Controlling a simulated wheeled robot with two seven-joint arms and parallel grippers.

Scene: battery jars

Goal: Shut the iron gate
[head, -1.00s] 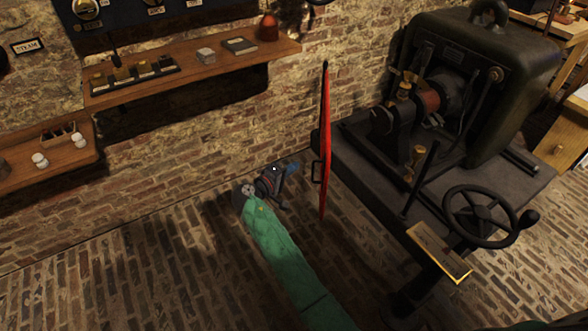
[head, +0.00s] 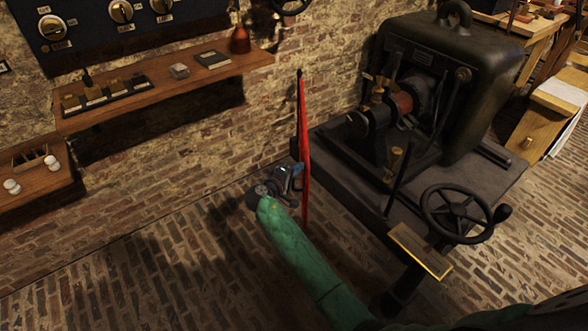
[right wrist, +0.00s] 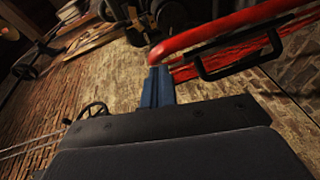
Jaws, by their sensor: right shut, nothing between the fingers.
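The iron gate (head: 305,150) is red and stands upright, seen almost edge-on in the head view, beside the machine's plinth. In the right wrist view its red frame (right wrist: 225,28) and red mesh cross the upper right, with a black bar handle (right wrist: 240,64) on it. My right gripper (head: 298,170) is shut and empty, at the left side of the gate's lower half. Its blue fingers (right wrist: 157,84) point up at the gate's near end in the right wrist view. I cannot tell whether they touch the gate. My left gripper is not in view.
A dark machine (head: 445,85) on a plinth stands right of the gate, with a handwheel (head: 456,212) and a brass-edged plate (head: 420,250) in front. Wooden shelves (head: 165,88) line the brick wall at left. The brick floor (head: 150,270) at left is clear.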

